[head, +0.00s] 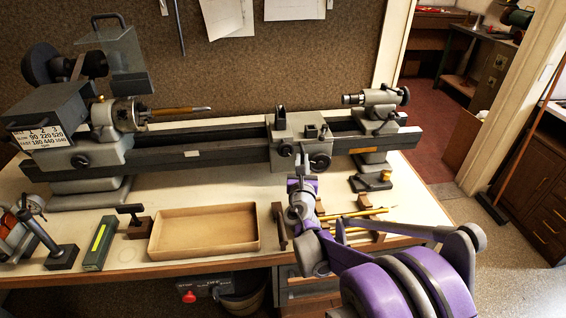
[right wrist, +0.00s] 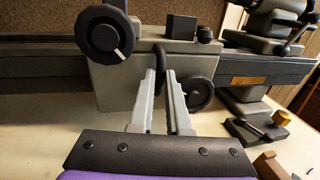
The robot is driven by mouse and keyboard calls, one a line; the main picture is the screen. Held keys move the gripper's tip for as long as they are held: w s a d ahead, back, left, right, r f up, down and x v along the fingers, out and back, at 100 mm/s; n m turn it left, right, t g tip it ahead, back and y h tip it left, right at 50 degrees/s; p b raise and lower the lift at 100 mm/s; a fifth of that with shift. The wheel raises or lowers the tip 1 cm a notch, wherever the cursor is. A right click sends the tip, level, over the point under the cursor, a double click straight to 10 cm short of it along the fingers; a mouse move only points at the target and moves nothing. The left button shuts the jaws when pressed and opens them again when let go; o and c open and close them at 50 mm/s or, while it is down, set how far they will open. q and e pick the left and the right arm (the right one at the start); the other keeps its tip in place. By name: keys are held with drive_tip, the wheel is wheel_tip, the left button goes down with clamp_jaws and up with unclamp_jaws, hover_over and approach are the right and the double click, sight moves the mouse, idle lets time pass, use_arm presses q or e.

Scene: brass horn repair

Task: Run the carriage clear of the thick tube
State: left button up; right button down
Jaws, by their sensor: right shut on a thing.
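The lathe carriage (head: 284,152) is a grey block on the dark bed, right of the middle. A brass tube (head: 180,111) sticks out rightward from the chuck (head: 127,114). Its tip is left of the carriage, with a visible gap between them. My right gripper (head: 304,170) is at the carriage's front. In the right wrist view its fingers (right wrist: 160,85) are closed around a dark handle (right wrist: 160,58) beside the carriage handwheel (right wrist: 201,95). The handwheel also shows in the head view (head: 320,162). My left gripper is out of view.
The tailstock (head: 378,108) stands at the bed's right end. The bed (head: 210,150) is bare between headstock and carriage.

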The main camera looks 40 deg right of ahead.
drive_tip(key=shift+s+d, duration=0.35)
drive_tip(key=shift+d, duration=0.2)
drive_tip(key=c, duration=0.9)
unclamp_jaws()
drive_tip(key=shift+a, duration=0.1)
drive_tip(key=v, duration=1)
drive_tip(key=shift+s+a, duration=0.25)
drive_tip(key=shift+s, duration=0.05)
